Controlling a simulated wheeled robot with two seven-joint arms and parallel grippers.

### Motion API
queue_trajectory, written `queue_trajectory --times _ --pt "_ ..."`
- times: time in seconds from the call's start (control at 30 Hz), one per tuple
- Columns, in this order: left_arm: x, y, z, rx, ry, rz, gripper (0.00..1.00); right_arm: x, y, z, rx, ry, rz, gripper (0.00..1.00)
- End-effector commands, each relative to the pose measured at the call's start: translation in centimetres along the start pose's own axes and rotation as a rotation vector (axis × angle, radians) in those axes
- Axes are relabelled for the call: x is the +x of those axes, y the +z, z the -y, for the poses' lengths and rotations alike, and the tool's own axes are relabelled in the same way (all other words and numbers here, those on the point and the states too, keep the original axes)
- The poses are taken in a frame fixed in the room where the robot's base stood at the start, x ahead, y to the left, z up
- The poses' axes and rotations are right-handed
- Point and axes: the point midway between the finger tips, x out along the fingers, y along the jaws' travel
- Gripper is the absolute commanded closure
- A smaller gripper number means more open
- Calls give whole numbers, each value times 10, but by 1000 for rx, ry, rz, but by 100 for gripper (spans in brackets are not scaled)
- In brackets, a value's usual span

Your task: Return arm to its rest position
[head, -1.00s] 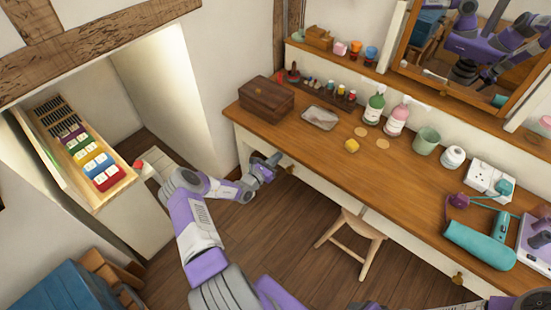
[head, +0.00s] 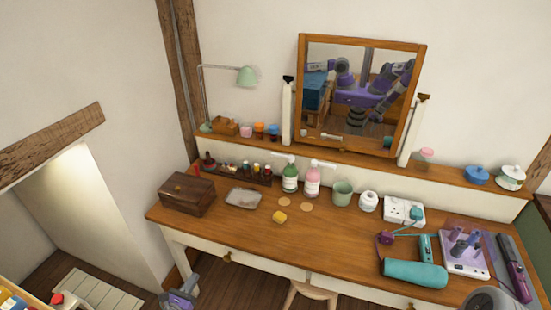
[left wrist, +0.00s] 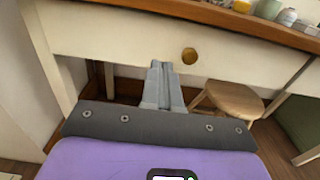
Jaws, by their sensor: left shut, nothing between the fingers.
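My left gripper (head: 184,292) shows at the bottom edge of the head view, in front of the dressing table's left end and below its top. In the left wrist view its grey fingers (left wrist: 161,82) are together and empty. They point toward the white drawer front with a round brass knob (left wrist: 189,56), and the knob is to their right. Whether they touch the table cannot be told. Most of my left arm is outside the head view. My right gripper is not clearly seen.
A mirror (head: 360,95) stands behind. A wall recess lies left.

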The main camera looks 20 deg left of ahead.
Motion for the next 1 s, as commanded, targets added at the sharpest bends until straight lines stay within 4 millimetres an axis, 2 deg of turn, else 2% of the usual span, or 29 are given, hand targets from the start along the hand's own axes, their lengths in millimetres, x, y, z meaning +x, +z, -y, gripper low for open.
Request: queue_trajectory --times 0.07,0.13,0.17,0.23,0.27,0.33,0.43,0.5,0.57,0.6,0.63,0.7,0.8,0.9,1.0 --pt "1 0 2 0 -8 -2 100 0 0 0 0 0 0 40" --pt "5 -1 14 1 -46 -14 100 0 0 0 0 0 0 40" --pt "8 -1 23 3 -76 -22 100 0 0 0 0 0 0 40" --pt "15 -3 55 11 -180 -53 100 0 0 0 0 0 0 40" --pt "18 -4 73 18 -239 -71 100 0 0 0 0 0 0 40" --pt "20 -8 122 43 -405 -121 100 0 0 0 0 0 0 40" --pt "8 -14 199 117 -685 -205 100 0 0 0 0 0 0 40" --pt "-13 -19 249 201 -895 -265 100 0 0 0 0 0 0 40" --pt "-38 -24 287 302 -1087 -314 100 0 0 0 0 0 0 40" --pt "-58 -28 308 388 -1217 -345 100 0 0 0 0 0 0 40" --pt "-73 -31 320 458 -1308 -362 100 0 0 0 0 0 0 40" --pt "-106 -37 338 641 -1501 -386 100 0 0 0 0 0 0 40" --pt "-140 -42 346 942 -1725 -372 100 0 0 0 0 0 0 40" --pt "-155 -42 346 1263 -1872 -291 100 0 0 0 0 0 0 40" --pt "-156 -35 346 1547 -1936 -162 100 0 0 0 0 0 0 40"
